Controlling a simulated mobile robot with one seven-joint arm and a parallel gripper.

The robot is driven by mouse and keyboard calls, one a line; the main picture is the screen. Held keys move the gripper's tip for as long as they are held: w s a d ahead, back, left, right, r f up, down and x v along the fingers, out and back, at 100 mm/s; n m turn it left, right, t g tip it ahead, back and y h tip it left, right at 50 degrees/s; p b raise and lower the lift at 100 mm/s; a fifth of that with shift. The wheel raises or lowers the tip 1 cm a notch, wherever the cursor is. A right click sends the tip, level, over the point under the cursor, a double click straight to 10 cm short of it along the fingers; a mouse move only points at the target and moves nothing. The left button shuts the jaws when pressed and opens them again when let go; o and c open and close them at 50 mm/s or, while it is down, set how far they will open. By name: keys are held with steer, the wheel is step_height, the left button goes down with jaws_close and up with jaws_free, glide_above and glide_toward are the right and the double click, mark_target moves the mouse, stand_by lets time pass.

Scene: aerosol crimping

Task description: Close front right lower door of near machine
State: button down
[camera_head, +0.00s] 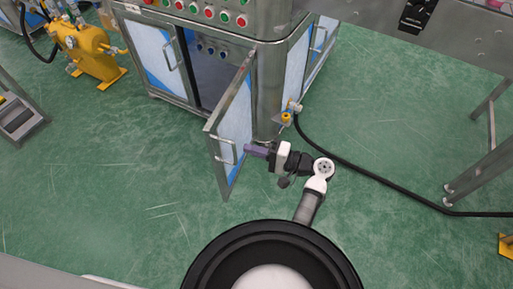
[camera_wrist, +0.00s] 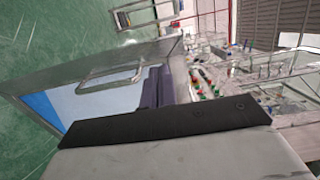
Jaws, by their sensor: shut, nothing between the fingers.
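The front right lower door (camera_head: 236,122) of the near machine (camera_head: 232,36) stands swung open, jutting toward me from the right side of its opening. It has a metal frame, a white-and-blue panel and a bar handle (camera_head: 217,150) near its free edge. My gripper (camera_head: 249,150), with purple fingers, is shut and empty on the handle side of the door, a little right of the handle. In the wrist view the door (camera_wrist: 62,108) and its handle (camera_wrist: 90,82) lie beyond the purple fingers (camera_wrist: 155,88). I cannot tell whether they touch the door.
The front left door (camera_head: 155,55) is shut beside the dark opening (camera_head: 208,75). A yellow valve fitting (camera_head: 287,116) and a black hose (camera_head: 370,172) lie right of the door. A yellow pump (camera_head: 88,50) stands far left. Green floor left of the door is clear.

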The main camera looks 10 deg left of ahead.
mark_target(212, 138)
steer(key=a, duration=0.3)
steer(key=w+a+p, duration=0.1)
steer(key=a, duration=0.5)
steer(key=shift+w+a, duration=0.35)
steer(key=shift+w, duration=0.05)
steer(key=shift+a, duration=0.15)
